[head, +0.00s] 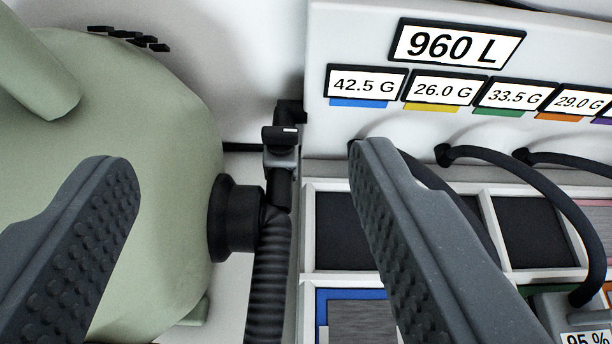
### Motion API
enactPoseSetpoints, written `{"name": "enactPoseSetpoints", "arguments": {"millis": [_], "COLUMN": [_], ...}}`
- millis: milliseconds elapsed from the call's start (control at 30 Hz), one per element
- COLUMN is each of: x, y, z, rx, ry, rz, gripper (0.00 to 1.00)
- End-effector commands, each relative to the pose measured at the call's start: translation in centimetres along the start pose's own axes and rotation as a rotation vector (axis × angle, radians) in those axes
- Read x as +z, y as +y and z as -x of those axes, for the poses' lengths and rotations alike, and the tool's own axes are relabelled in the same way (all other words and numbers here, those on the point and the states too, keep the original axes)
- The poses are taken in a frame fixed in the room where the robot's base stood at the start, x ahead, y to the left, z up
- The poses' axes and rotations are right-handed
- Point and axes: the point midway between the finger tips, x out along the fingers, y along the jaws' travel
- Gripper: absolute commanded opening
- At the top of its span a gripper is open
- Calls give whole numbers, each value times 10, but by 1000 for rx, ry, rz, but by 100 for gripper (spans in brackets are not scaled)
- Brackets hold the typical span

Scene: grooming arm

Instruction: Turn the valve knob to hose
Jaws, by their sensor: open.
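The valve knob (281,136) is a small black handle with a white mark, on a grey valve body (281,158) in the middle of the head view. The black corrugated hose (268,285) runs down below the valve, beside a round black fitting (236,218) on the green tank. My gripper (243,170) is open, with one finger left of the valve and one right of it. The knob shows between the fingertips, and nothing is held. I cannot tell how far beyond the fingertips the knob lies.
The rounded green tank (160,120) fills the left side. A white panel (350,35) with a 960 L sign (457,46) and several weight labels stands at the upper right. Black tubes (530,175) arch over a white compartment tray (308,240) at the right.

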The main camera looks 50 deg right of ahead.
Motion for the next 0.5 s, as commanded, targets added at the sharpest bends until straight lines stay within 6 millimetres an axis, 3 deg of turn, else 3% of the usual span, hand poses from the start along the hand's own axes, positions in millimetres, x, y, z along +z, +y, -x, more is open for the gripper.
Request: {"name": "enactPoseSetpoints", "arguments": {"millis": [33, 200, 333, 500], "x": [30, 81, 98, 100], "y": [-2, -4, -4, -2], "z": [-23, -62, -75, -88], "rx": [33, 98, 117, 122], "ry": [-3, 1, 3, 4], "rz": [-2, -29, -40, -44], "gripper": [58, 58, 58, 58]}}
